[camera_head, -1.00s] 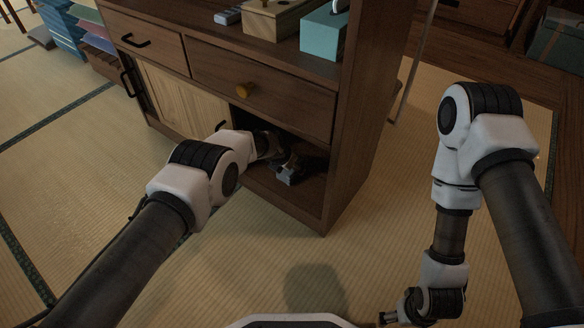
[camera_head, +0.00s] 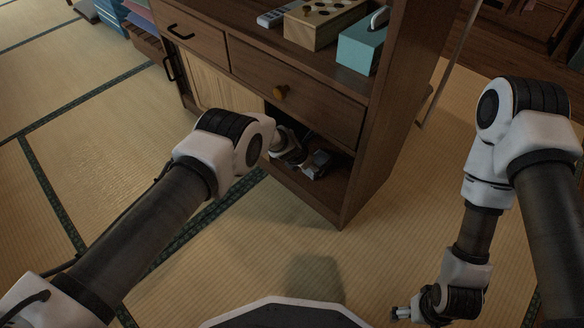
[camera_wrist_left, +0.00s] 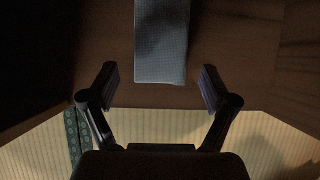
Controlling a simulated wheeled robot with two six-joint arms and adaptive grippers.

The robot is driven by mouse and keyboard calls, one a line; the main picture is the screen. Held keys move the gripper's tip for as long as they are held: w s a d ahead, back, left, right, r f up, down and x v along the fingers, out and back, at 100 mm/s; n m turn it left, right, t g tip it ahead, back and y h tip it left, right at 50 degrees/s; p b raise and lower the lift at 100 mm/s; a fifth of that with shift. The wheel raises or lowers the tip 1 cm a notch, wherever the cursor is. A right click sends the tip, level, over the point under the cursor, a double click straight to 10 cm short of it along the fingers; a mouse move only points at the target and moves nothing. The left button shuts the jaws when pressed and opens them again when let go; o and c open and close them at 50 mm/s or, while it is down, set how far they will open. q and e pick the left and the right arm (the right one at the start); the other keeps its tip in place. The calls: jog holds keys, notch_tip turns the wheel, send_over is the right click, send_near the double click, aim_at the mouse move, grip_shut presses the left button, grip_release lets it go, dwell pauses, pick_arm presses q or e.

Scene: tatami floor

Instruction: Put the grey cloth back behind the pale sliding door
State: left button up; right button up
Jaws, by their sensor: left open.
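The grey cloth (camera_wrist_left: 162,42) lies as a flat folded strip on the brown compartment floor in the left wrist view. Its near end is just ahead of and between the fingers of my left gripper (camera_wrist_left: 159,72), which is open with no visible grip on it. In the head view my left gripper (camera_head: 316,166) reaches into the dark opening under the cabinet's right drawer; cloth and fingers are hard to tell apart there. The pale sliding door (camera_head: 222,92) stands at the left, leaving the right compartment open. My right gripper (camera_head: 402,313) hangs low over the floor; its fingers are too small to judge.
The tatami in front is clear.

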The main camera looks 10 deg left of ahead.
pick_arm(q)
jog(key=s+a+p, duration=0.5)
jog(key=s+p, duration=0.2)
jog(key=p, duration=0.6)
jog(key=shift+s+a+p, duration=0.15)
jog(key=shift+p, duration=0.25)
jog(key=s+a+r+m+g+y, duration=0.2)
jog(key=s+a+m+y, duration=0.1)
jog(key=s+a+m, duration=0.7)
jog(key=s+a+r+m+g+y, duration=0.25)
jog(key=s+a+m, duration=0.35)
jog(key=s+a, duration=0.4)
jog(key=s+d+r+m+h, duration=0.2)
jog(key=s+r+m, duration=1)
jog(key=s+r, duration=0.3)
jog(key=shift+s+d, duration=0.3)
jog(key=shift+s, duration=0.95)
